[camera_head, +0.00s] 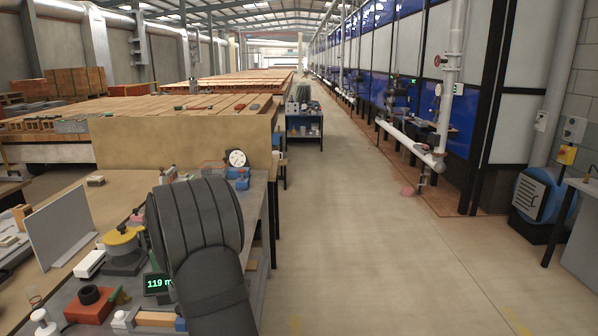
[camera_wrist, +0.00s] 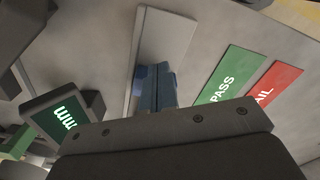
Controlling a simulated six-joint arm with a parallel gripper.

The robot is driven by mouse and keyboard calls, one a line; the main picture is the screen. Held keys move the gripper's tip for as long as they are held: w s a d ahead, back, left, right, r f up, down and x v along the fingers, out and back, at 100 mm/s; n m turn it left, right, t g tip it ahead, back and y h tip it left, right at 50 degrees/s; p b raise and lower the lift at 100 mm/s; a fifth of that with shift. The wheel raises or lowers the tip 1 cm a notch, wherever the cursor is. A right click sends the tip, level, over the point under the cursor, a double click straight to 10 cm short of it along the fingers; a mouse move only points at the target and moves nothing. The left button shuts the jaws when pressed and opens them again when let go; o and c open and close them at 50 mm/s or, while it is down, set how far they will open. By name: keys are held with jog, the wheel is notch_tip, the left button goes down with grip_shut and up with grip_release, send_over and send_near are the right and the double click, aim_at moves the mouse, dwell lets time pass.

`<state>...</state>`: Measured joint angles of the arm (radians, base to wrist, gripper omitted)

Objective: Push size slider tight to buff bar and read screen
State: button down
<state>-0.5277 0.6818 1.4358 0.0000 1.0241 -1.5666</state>
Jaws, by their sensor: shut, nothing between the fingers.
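The screen (camera_head: 158,283) on the bench shows green digits that read "119 m" before my arm cuts them off. In the wrist view the tilted screen (camera_wrist: 65,118) shows only "mm". The buff bar (camera_head: 155,319) lies at the bottom of the head view, with a white block at its left end. A blue piece, seemingly the size slider (camera_head: 181,325), is at its right end, partly hidden by my arm; I cannot tell if they touch. In the wrist view my gripper (camera_wrist: 160,72) is shut and empty, beside a blue part on a pale strip. My arm hides the gripper in the head view.
Green PASS (camera_wrist: 220,80) and red FAIL (camera_wrist: 272,88) plates lie right of my gripper. A red block (camera_head: 90,305), a yellow-topped device (camera_head: 122,240) and an upright grey panel (camera_head: 55,230) crowd the bench left of my arm. The aisle floor (camera_head: 370,230) is open.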

jog(key=shift+d, duration=0.1)
jog(key=shift+d, duration=0.9)
notch_tip(320, 180, up, 6)
dwell(0.5)
notch_tip(320, 180, down, 6)
jog(key=shift+r, duration=0.15)
jog(key=shift+a+f, duration=0.15)
jog(key=shift+f, duration=0.05)
jog(key=shift+a, duration=0.4)
jog(key=shift+r, duration=0.1)
